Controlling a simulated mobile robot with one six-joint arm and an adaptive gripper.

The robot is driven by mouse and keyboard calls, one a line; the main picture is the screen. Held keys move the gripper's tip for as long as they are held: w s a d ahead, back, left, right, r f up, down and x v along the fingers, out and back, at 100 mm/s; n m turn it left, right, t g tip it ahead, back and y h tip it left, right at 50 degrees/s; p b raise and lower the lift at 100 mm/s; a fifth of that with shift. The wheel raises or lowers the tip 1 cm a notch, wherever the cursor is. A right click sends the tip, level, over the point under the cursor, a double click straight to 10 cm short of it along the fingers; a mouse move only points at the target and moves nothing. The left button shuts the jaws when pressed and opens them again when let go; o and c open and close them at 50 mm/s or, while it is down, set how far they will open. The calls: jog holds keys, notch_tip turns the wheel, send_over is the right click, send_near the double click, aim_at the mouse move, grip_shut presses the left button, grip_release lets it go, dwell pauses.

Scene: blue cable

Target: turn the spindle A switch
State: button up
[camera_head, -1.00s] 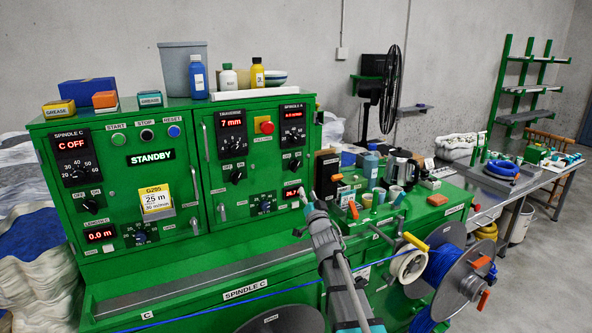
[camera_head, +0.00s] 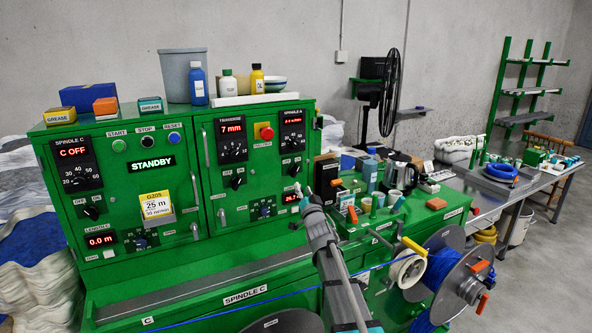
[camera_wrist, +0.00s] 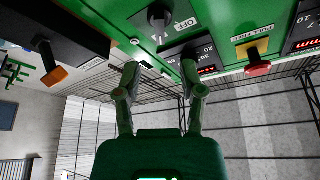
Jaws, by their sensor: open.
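The spindle A switch (camera_head: 293,168) is a black knob with an OFF/ON mark, below the spindle A dial and display (camera_head: 292,131) on the green panel. In the wrist view the switch (camera_wrist: 158,17) shows near the top edge, its pointer turned toward the OFF lettering. My gripper (camera_head: 297,206) is in front of the lower right of the panel. In the wrist view its two fingers (camera_wrist: 160,75) are spread and empty, and the switch appears beyond the tips, not between them. Whether a finger touches the panel cannot be told.
A red stop button (camera_head: 266,132) sits left of the spindle A dial, and also shows in the wrist view (camera_wrist: 258,65). A dark box with an orange part (camera_wrist: 55,75) is left of the fingers. Cups and a kettle (camera_head: 397,170) crowd the bench at right.

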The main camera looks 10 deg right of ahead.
aim_at(296, 172)
jog(key=p+x, duration=0.2)
jog(key=x, duration=0.7)
jog(key=shift+w+p, duration=0.1)
jog(key=shift+p, duration=0.25)
jog(key=shift+r, duration=0.1)
grip_shut()
